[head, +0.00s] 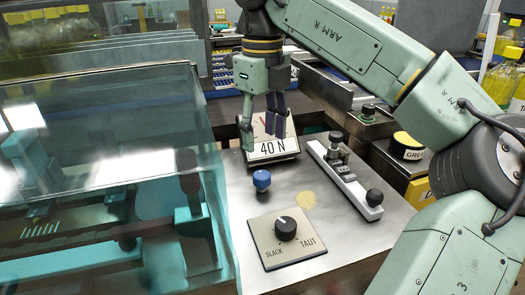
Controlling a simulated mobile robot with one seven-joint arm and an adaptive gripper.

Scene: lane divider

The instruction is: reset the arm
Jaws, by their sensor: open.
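My arm reaches in from the right and bends over the top of the scene. My gripper (263,135) hangs down near the middle, with its fingers apart and no object seen between them. It is in front of a dial box marked "40 N" (270,148) and partly covers the dial's face. Whether the fingers touch the box cannot be told.
A metal panel holds a black knob (286,228) on a SLACK–TAUT plate, a blue knob (262,180) and a slide fixture (345,180) with black knobs. A clear cover (105,150) encloses teal machinery at left.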

